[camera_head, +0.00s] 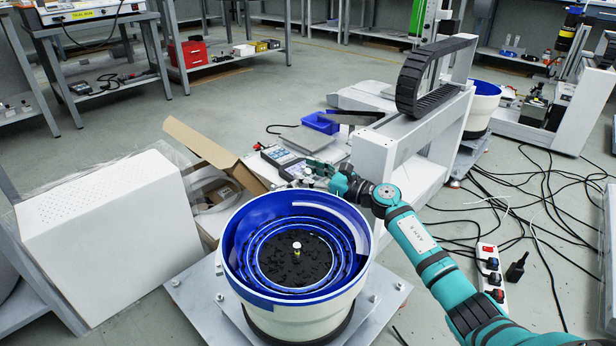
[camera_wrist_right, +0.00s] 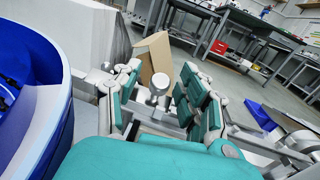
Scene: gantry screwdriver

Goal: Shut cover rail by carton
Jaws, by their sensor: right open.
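The open brown carton (camera_head: 208,150) stands on the floor left of the blue feeder bowl, one flap raised. It shows behind the fingers in the right wrist view (camera_wrist_right: 153,52). A large white perforated cover (camera_head: 110,220) stands beside the carton; I cannot tell which part is its rail. My right gripper (camera_head: 318,172) is above the base behind the bowl, to the right of the carton. In the wrist view its teal-padded fingers (camera_wrist_right: 158,92) are apart. A pale round knob (camera_wrist_right: 160,80) appears between them; contact cannot be told. My left gripper is not in view.
The feeder bowl (camera_head: 230,262) stands close in front of my right arm. A grey control box (camera_head: 283,160) and blue bin (camera_head: 320,122) lie behind. The white gantry beam (camera_head: 425,125) rises at right. Cables and a power strip (camera_head: 489,272) cover the right floor.

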